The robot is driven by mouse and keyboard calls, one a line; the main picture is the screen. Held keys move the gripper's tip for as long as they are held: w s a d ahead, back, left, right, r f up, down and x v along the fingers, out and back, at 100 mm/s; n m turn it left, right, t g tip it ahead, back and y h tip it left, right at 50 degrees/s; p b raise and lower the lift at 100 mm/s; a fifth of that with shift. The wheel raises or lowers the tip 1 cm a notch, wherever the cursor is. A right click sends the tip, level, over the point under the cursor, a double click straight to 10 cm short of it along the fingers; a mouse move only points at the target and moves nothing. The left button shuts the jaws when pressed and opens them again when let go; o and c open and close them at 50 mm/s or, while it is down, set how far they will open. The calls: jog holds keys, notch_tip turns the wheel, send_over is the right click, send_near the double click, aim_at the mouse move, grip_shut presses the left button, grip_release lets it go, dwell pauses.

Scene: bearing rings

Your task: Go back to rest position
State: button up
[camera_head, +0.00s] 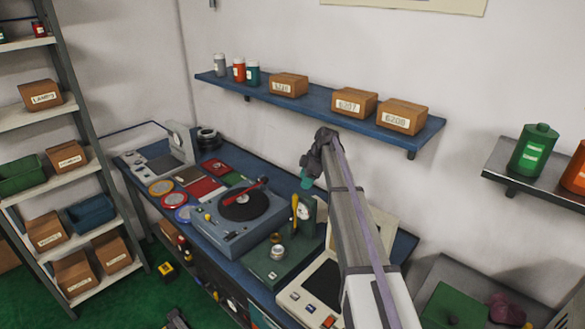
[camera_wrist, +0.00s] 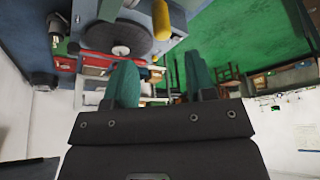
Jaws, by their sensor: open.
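My gripper (camera_head: 306,182) is raised above the blue workbench (camera_head: 262,161), in front of the wall and below the blue shelf. Its teal fingers show in the wrist view (camera_wrist: 162,82), spread apart with nothing between them. My arm reaches up from the lower right of the head view. Small rings (camera_head: 277,252) sit on a green fixture (camera_head: 270,270) on the bench, apart from the gripper. The far side of the gripper is hidden in the head view.
A turntable-like device (camera_head: 240,208) stands on the bench left of the fixture. The blue shelf (camera_head: 318,100) above carries bottles and labelled cardboard boxes (camera_head: 355,103). A rack (camera_head: 90,150) with bins stands at left. A grey shelf (camera_head: 510,182) holds a green bottle (camera_head: 533,150) at right.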

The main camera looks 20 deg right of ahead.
jog(key=s+a+f+m+h+b, duration=0.1)
jog(key=s+a+f+m+b, duration=0.2)
jog(key=s, duration=1)
jog(key=s+a+f+m+h+b, duration=0.2)
jog(key=s+m, duration=0.5)
jog(key=s, duration=0.6)
jog(key=s+a+f+m+h+b, duration=0.1)
jog(key=s+a+f+m+b, duration=0.3)
jog(key=s, duration=1)
jog(key=a+f+m, duration=0.1)
jog(key=a, duration=0.2)
jog(key=shift+a+f+g+h, duration=0.15)
jog(key=shift+a+g+h, duration=0.15)
jog(key=shift+g, duration=0.1)
